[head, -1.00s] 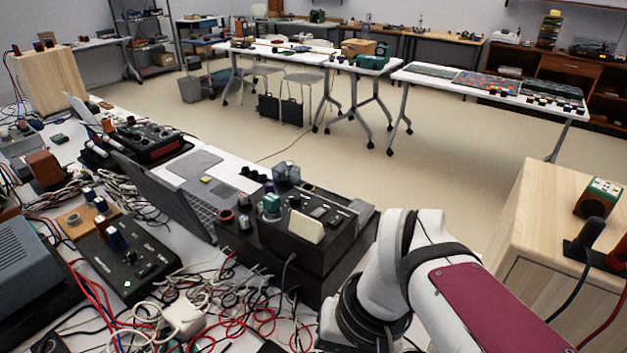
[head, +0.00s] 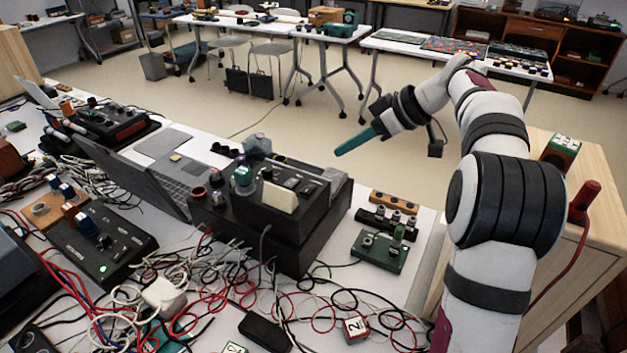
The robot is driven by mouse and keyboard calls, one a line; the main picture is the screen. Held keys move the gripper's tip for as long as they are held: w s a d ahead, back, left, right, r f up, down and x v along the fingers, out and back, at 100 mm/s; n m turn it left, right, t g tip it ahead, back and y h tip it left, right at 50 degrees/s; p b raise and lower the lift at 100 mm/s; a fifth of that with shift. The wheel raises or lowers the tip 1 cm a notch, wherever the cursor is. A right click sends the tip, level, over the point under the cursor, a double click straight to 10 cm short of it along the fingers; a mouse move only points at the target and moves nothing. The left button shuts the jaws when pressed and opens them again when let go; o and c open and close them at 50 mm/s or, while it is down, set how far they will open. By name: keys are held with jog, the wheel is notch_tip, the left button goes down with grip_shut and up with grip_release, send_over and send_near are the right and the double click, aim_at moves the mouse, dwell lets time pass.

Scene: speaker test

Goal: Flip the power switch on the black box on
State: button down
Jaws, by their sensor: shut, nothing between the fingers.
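A large black box (head: 287,232) with knobs, small switches and a cream plate on its sloped top stands mid-table. A flatter black box (head: 92,262) with blue knobs, small switches and a lit green light lies to its left. I cannot tell which box the task means, and the switch positions are too small to read. My gripper (head: 341,151), with teal fingers, is shut and empty. In the picture it shows above and right of the large black box, apart from it, pointing left.
Tangled cables (head: 225,295) cover the table's front. A laptop (head: 150,180) stands open left of the large box. A green circuit board (head: 380,252) and a brown strip with knobs (head: 394,201) lie to its right. A wooden cabinet (head: 530,165) stands behind my arm.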

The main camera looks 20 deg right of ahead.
send_over(302, 189)
jog(key=s+d, duration=0.2)
jog(key=d, duration=0.1)
jog(key=f, duration=0.6)
jog(key=shift+w+a+f, duration=0.2)
jog(key=shift+w, duration=0.05)
notch_tip(302, 189, down, 3)
jog(key=shift+s+a+r, duration=0.1)
jog(key=shift+r, duration=0.1)
jog(key=shift+s+f, duration=0.1)
jog(key=shift+f, duration=0.55)
